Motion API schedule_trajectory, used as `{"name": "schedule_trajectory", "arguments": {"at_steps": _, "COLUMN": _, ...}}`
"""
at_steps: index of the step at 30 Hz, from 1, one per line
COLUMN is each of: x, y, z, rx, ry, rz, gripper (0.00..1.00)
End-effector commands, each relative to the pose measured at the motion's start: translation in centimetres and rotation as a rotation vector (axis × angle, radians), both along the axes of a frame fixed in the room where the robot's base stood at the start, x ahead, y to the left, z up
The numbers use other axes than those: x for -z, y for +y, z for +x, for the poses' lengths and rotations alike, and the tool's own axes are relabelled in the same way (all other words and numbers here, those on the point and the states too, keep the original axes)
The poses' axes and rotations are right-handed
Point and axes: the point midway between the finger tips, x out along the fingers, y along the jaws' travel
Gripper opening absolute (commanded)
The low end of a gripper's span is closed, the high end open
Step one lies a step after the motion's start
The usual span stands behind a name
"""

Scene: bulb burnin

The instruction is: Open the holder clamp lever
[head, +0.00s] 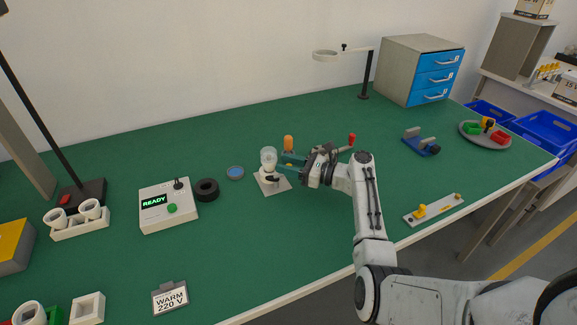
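The bulb holder (277,187) stands on a pale square base near the middle of the green bench, with a clear bulb (268,155) upright in it. A dark piece that looks like the clamp lever (271,178) shows low on the front of the holder; its exact position is too small to tell. My gripper (284,161) reaches in from the right, just beside the holder. Its two teal fingers look apart with nothing between them. I cannot tell whether a fingertip touches the holder. An orange knob-like part (289,143) stands just behind the fingers.
Left of the holder are a blue dish (235,172), a black ring (206,190) and a white box reading READY (167,205). A red-tipped part (351,138) shows behind my wrist. A white strip with a yellow knob (434,209) lies at right.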

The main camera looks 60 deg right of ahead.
Motion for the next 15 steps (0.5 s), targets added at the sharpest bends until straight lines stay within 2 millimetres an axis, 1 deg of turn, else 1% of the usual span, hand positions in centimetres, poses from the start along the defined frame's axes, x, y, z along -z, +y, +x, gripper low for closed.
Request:
{"name": "schedule_trajectory", "arguments": {"at_steps": 5, "x": 0.3, "y": 0.0, "z": -0.1, "rx": 0.001, "ry": 0.004, "rz": 0.002, "gripper": 0.42}}
{"name": "schedule_trajectory", "arguments": {"at_steps": 8, "x": 0.3, "y": -0.1, "z": -0.5, "rx": 0.002, "ry": 0.005, "rz": 0.002, "gripper": 0.42}}
{"name": "schedule_trajectory", "arguments": {"at_steps": 11, "x": 0.4, "y": -0.4, "z": -1.6, "rx": 0.003, "ry": 0.005, "rz": 0.003, "gripper": 0.42}}
{"name": "schedule_trajectory", "arguments": {"at_steps": 15, "x": 0.4, "y": -1.1, "z": -4.1, "rx": 0.005, "ry": 0.005, "rz": 0.002, "gripper": 0.42}}
